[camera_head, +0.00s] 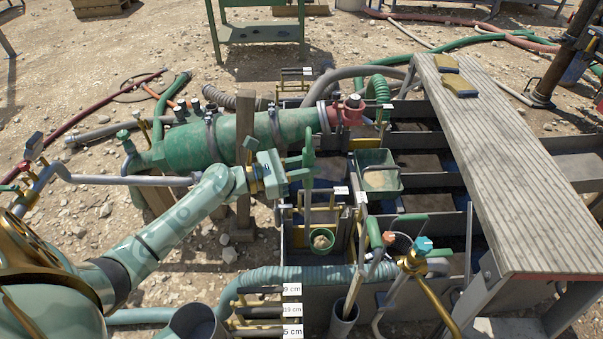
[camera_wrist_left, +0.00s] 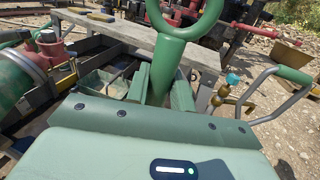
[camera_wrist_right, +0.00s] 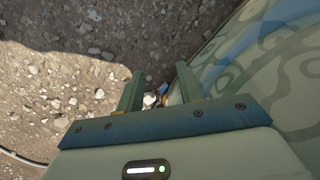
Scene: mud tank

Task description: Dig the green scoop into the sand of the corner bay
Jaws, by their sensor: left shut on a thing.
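My left gripper (camera_head: 298,169) is shut on the upright green handle (camera_head: 309,156) of the green scoop, above the near-left part of the tank. In the left wrist view the handle (camera_wrist_left: 172,60) stands between the fingers and has a ring at its top. A round green cup (camera_head: 321,240) with pale material in it shows below, in the near-left corner bay (camera_head: 299,240). The link between handle and cup is hard to make out, and the sand around the cup is mostly hidden. My right gripper (camera_wrist_right: 158,88) is open and empty over stony ground, in the right wrist view.
A large green cylinder (camera_head: 240,138) lies left of the tank. A green rectangular tray (camera_head: 377,180) sits in the tank right of my gripper. A wooden plank (camera_head: 495,160) spans the right side. Rods, hoses and a blue-topped valve (camera_head: 423,246) crowd the near edge.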

